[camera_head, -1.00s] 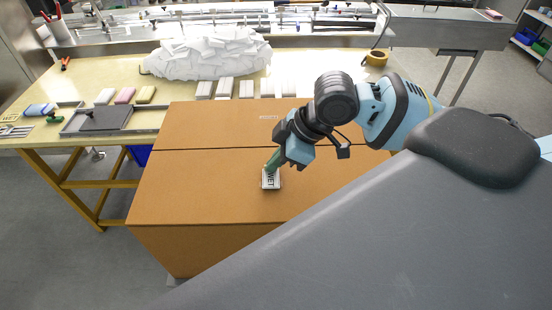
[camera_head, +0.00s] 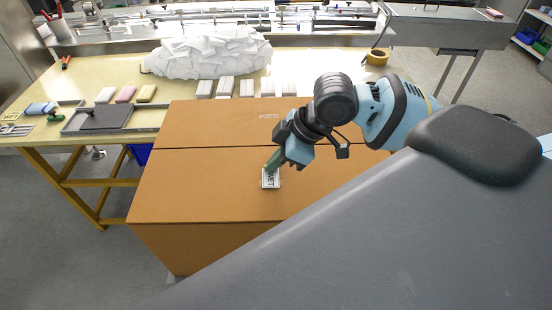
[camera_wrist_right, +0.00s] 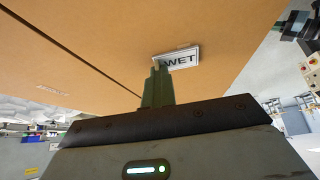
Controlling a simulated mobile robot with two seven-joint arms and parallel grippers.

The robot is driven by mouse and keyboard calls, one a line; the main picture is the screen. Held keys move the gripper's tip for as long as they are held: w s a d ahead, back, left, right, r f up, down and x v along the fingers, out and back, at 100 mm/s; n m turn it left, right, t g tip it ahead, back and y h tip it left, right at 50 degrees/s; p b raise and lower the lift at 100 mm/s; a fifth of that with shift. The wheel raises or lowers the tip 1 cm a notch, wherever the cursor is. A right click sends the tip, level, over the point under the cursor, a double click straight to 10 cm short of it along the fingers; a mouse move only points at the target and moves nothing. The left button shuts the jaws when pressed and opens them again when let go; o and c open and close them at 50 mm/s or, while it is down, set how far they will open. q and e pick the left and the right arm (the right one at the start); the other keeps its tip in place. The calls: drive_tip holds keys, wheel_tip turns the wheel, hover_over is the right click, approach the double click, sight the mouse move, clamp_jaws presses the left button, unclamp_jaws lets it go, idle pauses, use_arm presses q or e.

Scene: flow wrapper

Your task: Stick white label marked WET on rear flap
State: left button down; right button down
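A white label marked WET (camera_head: 271,179) with a dark border is at the near panel (camera_head: 205,190) of the large brown carton's top, on the near side of the seam. My right gripper (camera_head: 272,166) reaches in from the right, its green fingers at the label's far edge. In the right wrist view the fingers (camera_wrist_right: 158,72) are close together and overlap a corner of the WET label (camera_wrist_right: 180,58). Whether the label lies fully flat on the cardboard is hard to tell. The carton's far panel (camera_head: 200,125) is bare but for small print. My left gripper is not in view.
Behind the carton is a yellow table (camera_head: 90,75) with a white heap (camera_head: 210,53), several small packs, a grey tray (camera_head: 70,124) and a tape roll (camera_head: 376,58). A large grey surface covers the lower right of the head view.

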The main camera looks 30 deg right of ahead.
drive_tip(key=c, duration=2.2)
unclamp_jaws()
drive_tip(key=shift+f, duration=0.1)
drive_tip(key=c, duration=1.7)
unclamp_jaws()
drive_tip(key=shift+o, duration=0.5)
drive_tip(key=o, duration=0.4)
drive_tip(key=shift+f, duration=0.1)
drive_tip(key=shift+c, duration=0.2)
wheel_tip(320, 180, up, 8)
